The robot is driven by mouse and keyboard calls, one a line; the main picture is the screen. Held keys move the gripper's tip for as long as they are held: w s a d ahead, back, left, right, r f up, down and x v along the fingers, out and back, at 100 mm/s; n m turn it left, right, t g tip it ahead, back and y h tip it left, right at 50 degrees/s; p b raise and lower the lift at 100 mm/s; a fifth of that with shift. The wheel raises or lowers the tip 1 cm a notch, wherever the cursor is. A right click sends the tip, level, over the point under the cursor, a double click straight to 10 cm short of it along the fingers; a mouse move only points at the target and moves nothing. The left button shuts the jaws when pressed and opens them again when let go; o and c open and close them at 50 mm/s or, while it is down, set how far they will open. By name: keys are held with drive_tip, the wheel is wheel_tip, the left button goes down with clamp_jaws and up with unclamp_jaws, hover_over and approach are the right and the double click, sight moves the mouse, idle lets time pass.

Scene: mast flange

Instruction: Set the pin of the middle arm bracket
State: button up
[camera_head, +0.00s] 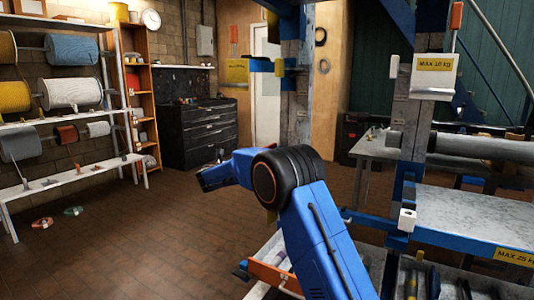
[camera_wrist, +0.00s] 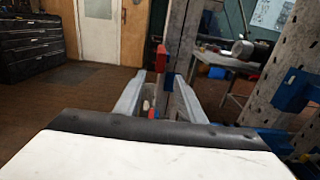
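In the wrist view my gripper (camera_wrist: 157,90) points forward with its two grey fingers spread apart and nothing visibly clamped between them. A slim upright red piece (camera_wrist: 161,62) shows between and beyond the fingertips. It appears in front of a grey metal post (camera_wrist: 181,45) with a blue part (camera_wrist: 169,80) on it. I cannot tell whether the red piece is the pin, or whether it touches the post. In the head view a grey post (camera_head: 296,100) carries a blue bracket (camera_head: 262,65); I cannot tell if this is the middle arm bracket. My fingers are not discernible there.
A blue and grey rack with a grey shelf (camera_head: 475,215) stands at right. A grey table (camera_head: 380,148) is behind it. A spool shelf (camera_head: 72,120) and black drawer cabinet (camera_head: 200,135) stand at left. Brown floor (camera_head: 130,225) between them is mostly clear.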

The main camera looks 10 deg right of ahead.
drive_tip(key=x, duration=1.7)
clamp_jaws()
